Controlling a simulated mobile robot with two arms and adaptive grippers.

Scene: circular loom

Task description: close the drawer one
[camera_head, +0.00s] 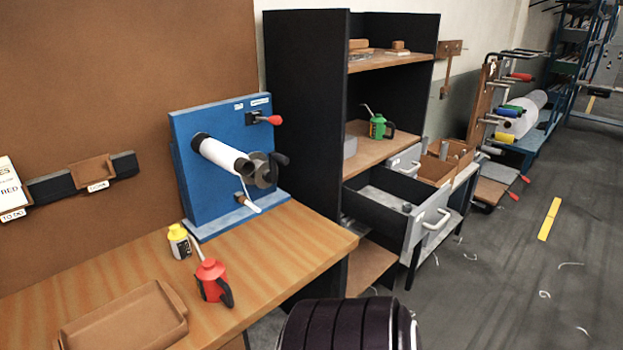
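An open drawer (411,237) with a light grey front is pulled out of the dark shelf unit, to the right of the wooden table. A pale handle (437,220) sits on its front. Some small items lie inside the drawer, too small to name. A second grey front with a handle (407,163) shows just behind it; I cannot tell which of the two is drawer one. Neither of my grippers is in view.
A wooden table (310,237) holds a blue machine panel (187,126), a red oil can (211,280), a yellow bottle (179,241) and a brown tray (175,305). A green can (377,127) stands on the shelf. Grey floor (500,290) right of the drawer is mostly clear.

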